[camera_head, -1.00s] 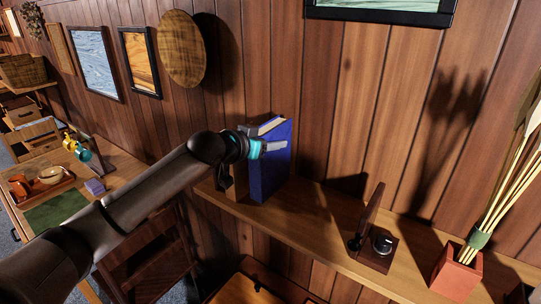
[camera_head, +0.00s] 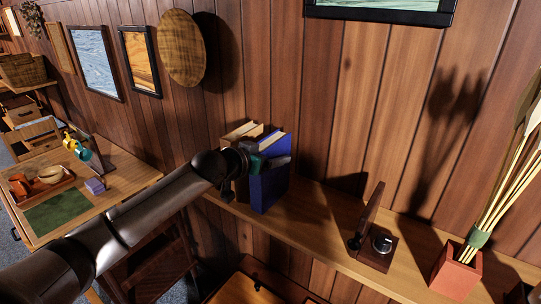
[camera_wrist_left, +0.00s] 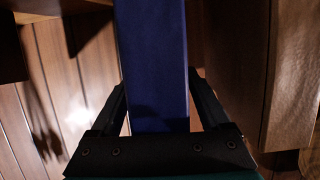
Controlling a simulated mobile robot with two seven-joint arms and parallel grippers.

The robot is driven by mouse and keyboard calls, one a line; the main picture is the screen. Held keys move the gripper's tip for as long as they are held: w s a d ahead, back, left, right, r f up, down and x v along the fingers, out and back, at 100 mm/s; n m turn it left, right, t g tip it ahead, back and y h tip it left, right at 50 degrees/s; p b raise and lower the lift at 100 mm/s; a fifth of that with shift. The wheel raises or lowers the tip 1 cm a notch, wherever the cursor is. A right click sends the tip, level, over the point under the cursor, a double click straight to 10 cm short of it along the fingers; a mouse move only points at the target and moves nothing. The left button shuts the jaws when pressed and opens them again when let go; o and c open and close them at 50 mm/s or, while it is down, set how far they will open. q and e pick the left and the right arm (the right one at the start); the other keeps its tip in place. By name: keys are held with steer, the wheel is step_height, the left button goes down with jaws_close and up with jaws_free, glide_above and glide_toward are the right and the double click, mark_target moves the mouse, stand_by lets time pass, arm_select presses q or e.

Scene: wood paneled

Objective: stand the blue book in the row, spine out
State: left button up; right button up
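The blue book (camera_head: 270,190) stands upright on the wall shelf, at the right end of a short row, its pale page edges showing on top. My left gripper (camera_head: 264,164) reaches it from the front left, with one finger across its broad right cover. In the left wrist view, the blue book's plain narrow side (camera_wrist_left: 155,65) faces the camera between my two dark fingers (camera_wrist_left: 160,95), whose tips lie against its sides. Tan-topped books (camera_head: 240,132) stand to its left, partly hidden by my wrist. My right gripper is not in view.
The shelf (camera_head: 315,215) has free room right of the book, up to a dark wooden stand with a round knob (camera_head: 383,243). A red pot with stems (camera_head: 456,275) stands farther right. A brown book (camera_wrist_left: 235,60) rises close beside the blue one in the left wrist view.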

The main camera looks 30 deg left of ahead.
arm_select(q)
steer(key=shift+r, duration=0.2)
steer(key=shift+s+a, duration=0.15)
steer(key=shift+s, duration=0.35)
steer(key=b+v, duration=0.1)
steer(key=v, duration=1)
steer(key=shift+r, duration=0.1)
